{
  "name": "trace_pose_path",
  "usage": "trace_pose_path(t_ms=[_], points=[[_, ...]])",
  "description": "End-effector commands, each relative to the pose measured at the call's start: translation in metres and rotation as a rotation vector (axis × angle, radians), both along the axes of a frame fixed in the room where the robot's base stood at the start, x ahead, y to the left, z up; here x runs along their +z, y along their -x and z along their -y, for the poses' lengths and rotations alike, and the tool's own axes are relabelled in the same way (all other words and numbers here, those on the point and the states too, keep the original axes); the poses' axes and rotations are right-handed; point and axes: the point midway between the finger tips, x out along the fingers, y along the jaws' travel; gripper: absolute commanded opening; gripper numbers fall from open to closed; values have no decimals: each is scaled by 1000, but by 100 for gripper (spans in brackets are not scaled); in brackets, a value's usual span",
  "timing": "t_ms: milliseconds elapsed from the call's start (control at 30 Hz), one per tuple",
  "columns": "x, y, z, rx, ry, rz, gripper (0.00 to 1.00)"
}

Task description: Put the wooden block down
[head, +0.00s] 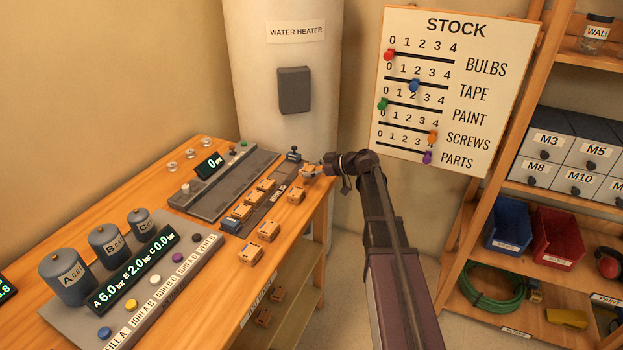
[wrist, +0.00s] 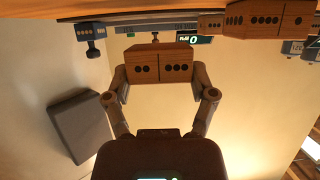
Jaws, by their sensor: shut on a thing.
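My gripper (wrist: 159,74) is shut on a wooden block (wrist: 158,62), its two fingers on the block's opposite ends. The block is light brown, with black dots in two halves split by a line. In the head view my gripper (head: 324,167) is over the far right corner of the workbench. The held block (head: 312,170) is partly hidden by my gripper there. It appears just above the bench top; whether it touches is unclear.
A dark strip (head: 279,188) holds several similar blocks (head: 254,198) in a row. Loose blocks (head: 268,230) lie along the bench's (head: 217,279) right edge. A water heater (head: 290,130) stands behind. A knobbed post (wrist: 94,42) shows in the wrist view.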

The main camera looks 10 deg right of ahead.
Motion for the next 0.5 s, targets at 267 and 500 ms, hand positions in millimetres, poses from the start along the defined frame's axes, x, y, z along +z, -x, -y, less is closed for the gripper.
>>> trace_pose_path(t_ms=[267,500], points=[[-27,3,0,0,0,0,37],[-29,3,0,0,0,0,37]])
